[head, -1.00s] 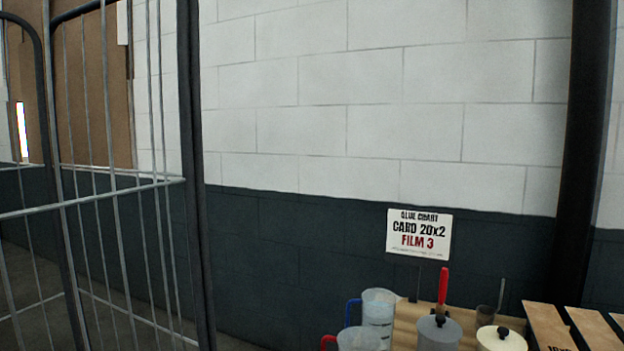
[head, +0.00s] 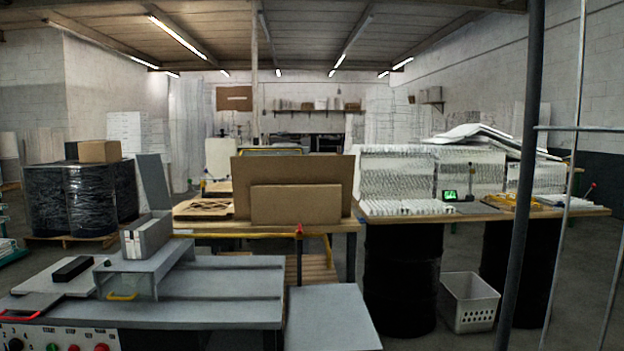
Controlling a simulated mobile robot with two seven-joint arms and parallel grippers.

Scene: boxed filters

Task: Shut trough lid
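Neither of my grippers is in view. A grey machine (head: 215,305) stands at the front left. A small raised grey box (head: 146,236) sits on it, and a tall grey panel (head: 154,182) stands upright, tilted a little, just behind the box. The panel looks like a raised lid, but I cannot tell whether it is the trough's lid. No trough can be made out for certain.
A workbench (head: 345,226) with cardboard sheets (head: 293,187) stands behind the machine. A table on black drums (head: 400,275) stands at the right, with a white basket (head: 468,301) beneath. Wrapped drums (head: 75,198) stand at the far left.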

